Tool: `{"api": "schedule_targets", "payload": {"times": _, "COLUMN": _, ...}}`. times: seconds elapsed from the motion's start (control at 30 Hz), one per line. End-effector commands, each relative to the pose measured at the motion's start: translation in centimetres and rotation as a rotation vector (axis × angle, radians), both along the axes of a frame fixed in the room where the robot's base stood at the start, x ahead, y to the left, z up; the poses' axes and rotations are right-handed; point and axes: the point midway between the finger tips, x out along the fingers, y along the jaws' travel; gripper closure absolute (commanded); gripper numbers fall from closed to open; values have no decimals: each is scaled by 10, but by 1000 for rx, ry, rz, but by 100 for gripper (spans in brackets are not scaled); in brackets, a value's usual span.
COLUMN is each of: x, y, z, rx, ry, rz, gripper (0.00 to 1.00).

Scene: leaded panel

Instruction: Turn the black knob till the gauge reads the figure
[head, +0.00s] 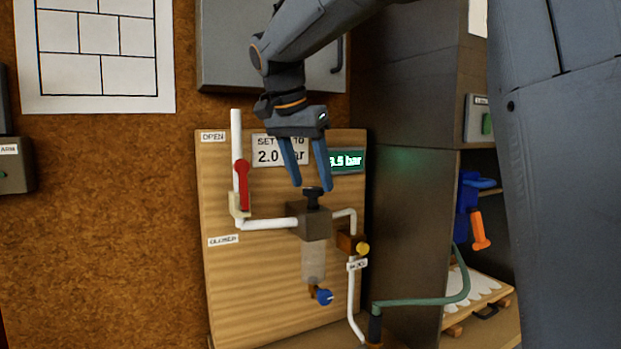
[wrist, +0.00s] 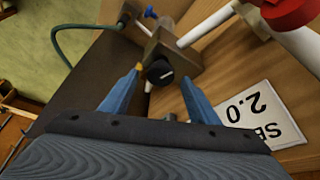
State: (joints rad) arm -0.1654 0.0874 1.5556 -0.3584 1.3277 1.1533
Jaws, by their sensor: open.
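The black knob (head: 313,197) sits on top of a brown regulator block (head: 309,222) on a wooden panel. In the wrist view the knob (wrist: 159,72) shows from above with a pale mark on it. My gripper (head: 311,188) is open just above the knob, its blue fingers on either side and apart from it. In the wrist view the fingers (wrist: 160,82) flank the knob. The gauge (head: 347,160) has a green display reading "3.5 bar", its first digit partly hidden by a finger. The sign (head: 280,149) reads "SET TO 2.0 bar", partly covered by my gripper.
A red valve lever (head: 242,185) stands upright on the white pipe, between "OPEN" and "CLOSED" labels. A yellow knob (head: 362,248) and a blue knob (head: 324,297) sit lower on the panel. A green hose (head: 430,301) curves at the right. A grey cabinet hangs above.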

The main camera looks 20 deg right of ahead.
Motion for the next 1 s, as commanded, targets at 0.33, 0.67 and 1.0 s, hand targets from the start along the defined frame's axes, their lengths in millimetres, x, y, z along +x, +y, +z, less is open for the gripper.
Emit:
{"api": "schedule_targets", "payload": {"times": 0.33, "x": 3, "y": -2, "z": -15, "rx": 0, "ry": -1, "rz": 4, "gripper": 45}}
{"api": "schedule_targets", "payload": {"times": 0.67, "x": 3, "y": -2, "z": -14, "rx": 0, "ry": -1, "rz": 4, "gripper": 80}}
{"api": "schedule_targets", "payload": {"times": 1.0, "x": 3, "y": -3, "z": -14, "rx": 1, "ry": -1, "rz": 38, "gripper": 85}}
